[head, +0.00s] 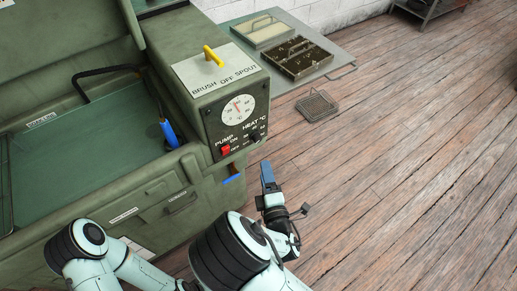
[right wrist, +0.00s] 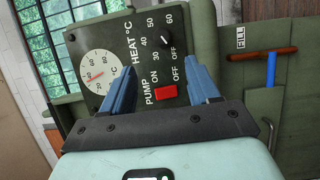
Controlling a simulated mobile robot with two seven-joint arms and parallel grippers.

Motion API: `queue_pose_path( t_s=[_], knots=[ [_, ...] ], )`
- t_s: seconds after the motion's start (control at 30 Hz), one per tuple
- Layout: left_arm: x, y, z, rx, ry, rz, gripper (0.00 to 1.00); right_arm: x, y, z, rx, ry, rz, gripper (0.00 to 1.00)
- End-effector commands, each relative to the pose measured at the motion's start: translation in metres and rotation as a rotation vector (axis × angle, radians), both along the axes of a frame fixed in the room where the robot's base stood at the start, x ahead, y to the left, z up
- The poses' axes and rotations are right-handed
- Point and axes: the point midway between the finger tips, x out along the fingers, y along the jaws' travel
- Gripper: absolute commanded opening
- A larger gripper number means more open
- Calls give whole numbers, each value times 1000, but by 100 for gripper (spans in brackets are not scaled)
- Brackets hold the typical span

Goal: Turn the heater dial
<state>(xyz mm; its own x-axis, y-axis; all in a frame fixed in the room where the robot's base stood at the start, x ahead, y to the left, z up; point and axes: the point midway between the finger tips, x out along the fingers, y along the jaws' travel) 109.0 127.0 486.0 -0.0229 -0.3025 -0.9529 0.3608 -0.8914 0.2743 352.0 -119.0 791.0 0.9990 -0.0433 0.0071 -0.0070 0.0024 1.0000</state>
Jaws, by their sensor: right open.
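The heater dial is a small black knob (head: 255,136) under the HEAT °C lettering, at the lower right of the dark control panel on the green machine. In the right wrist view the knob (right wrist: 166,44) sits beyond and between my fingertips, ringed by numbers from 30 to 60 and OFF. My right gripper (head: 267,172) is open and empty, in front of the panel and apart from the knob. Its two blue fingers (right wrist: 158,72) also show in the right wrist view. My left gripper is out of view; only arm links show.
A red pump switch (right wrist: 165,92) and a round white gauge (head: 238,108) are close to the knob. A yellow lever (head: 213,56) stands on top of the machine.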

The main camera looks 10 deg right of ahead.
Motion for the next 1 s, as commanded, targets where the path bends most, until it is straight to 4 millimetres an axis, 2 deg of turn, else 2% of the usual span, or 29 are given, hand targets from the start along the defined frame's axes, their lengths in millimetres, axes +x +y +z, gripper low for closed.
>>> queue_pose_path(
  t_s=[0.03,0.1,0.23,0.4,0.6,0.8,1.0],
  knots=[
    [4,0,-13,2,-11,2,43,2,0,-6,4,1,0,60],
    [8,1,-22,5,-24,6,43,5,-2,-8,7,6,-1,60],
    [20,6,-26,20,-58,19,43,37,-3,-4,5,2,-1,60],
    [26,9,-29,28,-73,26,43,72,-5,-3,2,3,-2,60],
    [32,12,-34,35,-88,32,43,101,-6,-3,2,6,-2,60],
    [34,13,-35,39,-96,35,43,111,-7,-3,2,7,-1,60],
    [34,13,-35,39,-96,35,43,112,-7,-2,2,7,-1,60]
  ],
)
